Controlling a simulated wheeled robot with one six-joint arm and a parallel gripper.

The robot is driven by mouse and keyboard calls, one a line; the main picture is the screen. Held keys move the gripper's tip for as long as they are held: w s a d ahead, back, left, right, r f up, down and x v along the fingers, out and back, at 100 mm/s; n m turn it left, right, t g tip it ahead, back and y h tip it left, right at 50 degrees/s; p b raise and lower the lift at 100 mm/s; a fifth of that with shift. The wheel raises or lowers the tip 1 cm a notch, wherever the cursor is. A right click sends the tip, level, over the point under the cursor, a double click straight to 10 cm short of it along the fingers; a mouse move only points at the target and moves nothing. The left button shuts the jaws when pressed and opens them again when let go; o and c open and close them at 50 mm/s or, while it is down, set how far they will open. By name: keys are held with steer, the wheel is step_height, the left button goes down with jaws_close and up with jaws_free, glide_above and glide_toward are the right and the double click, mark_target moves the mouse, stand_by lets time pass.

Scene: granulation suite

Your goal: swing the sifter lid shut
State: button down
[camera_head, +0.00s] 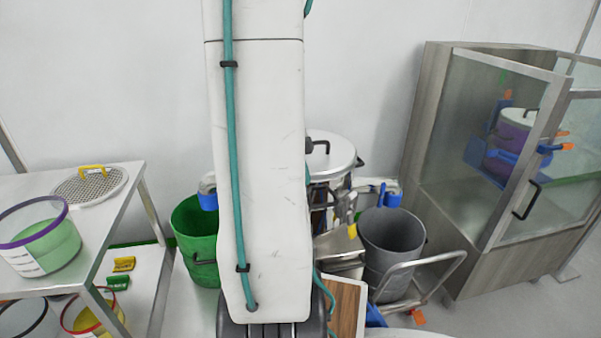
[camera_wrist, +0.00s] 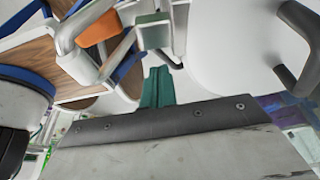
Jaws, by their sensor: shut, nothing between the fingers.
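In the head view, a round pale lid (camera_head: 342,152) with a dark handle sits at the top of a steel drum-like body behind my arm, which looks like the sifter. My arm hides its left part, and I cannot tell whether the lid is fully down. In the wrist view, a large smooth white round surface at the upper right, with a dark handle at its right, looks like the same lid (camera_wrist: 235,55). My gripper (camera_wrist: 158,82) shows as teal fingers, shut and empty, left of and below that surface. I cannot tell whether they touch it. My arm hides the gripper in the head view.
A green bin (camera_head: 190,232) and a grey bin (camera_head: 392,238) stand either side of my arm. A metal hand-cart frame (camera_head: 440,268) is near the grey bin. A glass-fronted cabinet (camera_head: 500,150) stands right. At left, a steel table (camera_head: 125,200) holds a sieve (camera_head: 90,185) and tub (camera_head: 40,240).

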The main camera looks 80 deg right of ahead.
steer(key=s+v, duration=0.1)
steer(key=v, duration=0.8)
steer(key=shift+r, duration=0.45)
steer(key=w+a+n+t, duration=0.1)
steer(key=w+a+n, duration=0.4)
steer(key=a+n, duration=0.5)
steer(key=w+a+n+t, duration=0.1)
steer(key=w+a+n, duration=0.4)
steer(key=a+n, duration=0.5)
steer(key=a+r+n+t, duration=0.3)
steer(key=a+n, duration=1.3)
steer(key=a, duration=0.5)
steer(key=shift+a, duration=0.35)
